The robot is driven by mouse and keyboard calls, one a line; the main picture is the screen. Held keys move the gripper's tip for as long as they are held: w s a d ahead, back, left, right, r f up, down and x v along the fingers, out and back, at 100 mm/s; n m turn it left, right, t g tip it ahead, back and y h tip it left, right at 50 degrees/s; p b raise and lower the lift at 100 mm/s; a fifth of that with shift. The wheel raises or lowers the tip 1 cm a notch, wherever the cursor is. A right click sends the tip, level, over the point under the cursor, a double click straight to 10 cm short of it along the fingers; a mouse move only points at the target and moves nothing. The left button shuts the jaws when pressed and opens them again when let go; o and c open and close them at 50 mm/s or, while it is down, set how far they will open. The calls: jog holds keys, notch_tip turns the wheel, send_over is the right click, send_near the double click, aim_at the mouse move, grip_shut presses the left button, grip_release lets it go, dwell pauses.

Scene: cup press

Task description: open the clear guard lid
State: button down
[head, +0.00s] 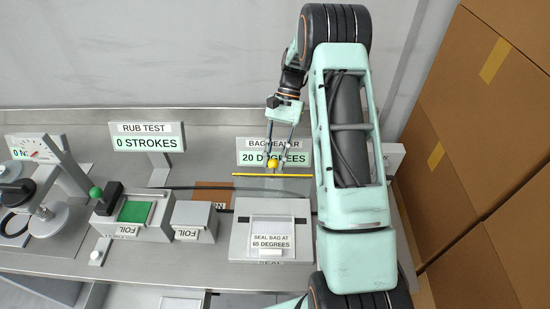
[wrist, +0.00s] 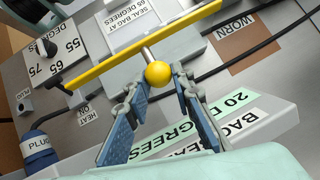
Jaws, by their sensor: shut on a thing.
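A yellow ball knob (head: 271,162) sits on a short metal stem joined to a long yellow bar (head: 247,175), above the bag sealer (head: 242,230). The bar looks like the edge of the clear guard lid; the clear panel itself is hard to make out. My gripper (head: 272,147) reaches from behind the bar and is shut on the ball knob. In the wrist view the knob (wrist: 158,74) is between my fingertips (wrist: 160,82), and the yellow bar (wrist: 105,61) runs slanting past it. The bar stands apart from the sealer's top in the head view.
A "BAG SEALER 20 DEGREES" sign (head: 252,145) stands close behind my gripper. A dial (wrist: 52,47) and a blue plug (wrist: 38,145) are near the bar in the wrist view. Foil blocks (head: 195,217) stand left of the sealer; cardboard boxes (head: 490,160) are at the right.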

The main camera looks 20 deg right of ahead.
jog(key=c, duration=1.7)
grip_release()
jog(key=shift+s+a+f, duration=0.1)
jog(key=shift+a+f, duration=0.05)
jog(key=shift+f, duration=0.05)
jog(key=shift+o, duration=0.2)
jog(key=shift+r, duration=0.15)
jog(key=v, duration=1.2)
